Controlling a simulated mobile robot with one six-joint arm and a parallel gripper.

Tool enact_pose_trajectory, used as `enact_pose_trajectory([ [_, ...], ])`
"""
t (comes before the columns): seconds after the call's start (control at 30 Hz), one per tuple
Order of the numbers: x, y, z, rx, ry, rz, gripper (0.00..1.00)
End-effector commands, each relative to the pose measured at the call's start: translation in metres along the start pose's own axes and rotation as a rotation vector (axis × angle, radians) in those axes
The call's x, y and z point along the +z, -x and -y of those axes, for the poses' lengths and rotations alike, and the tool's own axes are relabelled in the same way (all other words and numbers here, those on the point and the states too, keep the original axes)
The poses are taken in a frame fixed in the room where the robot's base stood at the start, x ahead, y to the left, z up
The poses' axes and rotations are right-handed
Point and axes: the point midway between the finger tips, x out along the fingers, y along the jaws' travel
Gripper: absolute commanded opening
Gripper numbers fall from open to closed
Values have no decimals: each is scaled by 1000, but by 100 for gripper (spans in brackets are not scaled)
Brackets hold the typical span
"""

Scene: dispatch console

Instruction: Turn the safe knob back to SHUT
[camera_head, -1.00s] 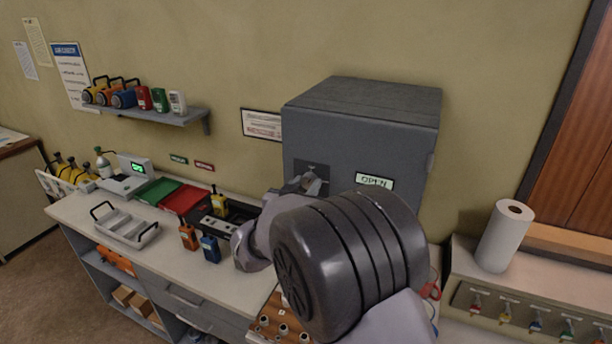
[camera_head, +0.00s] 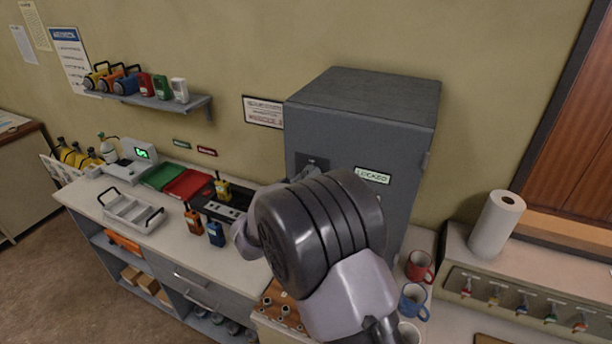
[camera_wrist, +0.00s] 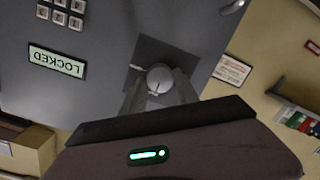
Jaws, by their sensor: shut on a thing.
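The grey safe (camera_head: 365,115) stands against the wall with its door shut. Its lit display (camera_head: 373,175) reads LOCKED, and the display shows upside down in the wrist view (camera_wrist: 57,62). The round safe knob (camera_wrist: 160,76) sits on a dark square plate on the door, with a thin mark on its face. My gripper (camera_wrist: 159,92) is shut on the knob, one finger on each side. In the head view my arm hides the knob and most of the gripper.
Radios and a charger tray stand on the counter (camera_head: 125,240) left of the safe. A red mug (camera_head: 419,266) and a blue mug (camera_head: 413,301) stand right of my arm. A paper roll (camera_head: 497,224) stands on the right ledge above hanging keys.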

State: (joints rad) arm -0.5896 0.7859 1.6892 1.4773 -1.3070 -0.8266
Motion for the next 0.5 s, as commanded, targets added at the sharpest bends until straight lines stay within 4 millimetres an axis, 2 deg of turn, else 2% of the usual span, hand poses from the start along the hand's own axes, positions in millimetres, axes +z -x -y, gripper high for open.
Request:
enact_pose_trajectory([
  [0.4, -1, 0, 0, 1, 6, -2, 0],
  [0.43, -1, 0, 0, 1, 6, -2, 41],
  [0.5, -1, 0, 0, 1, 6, -1, 54],
])
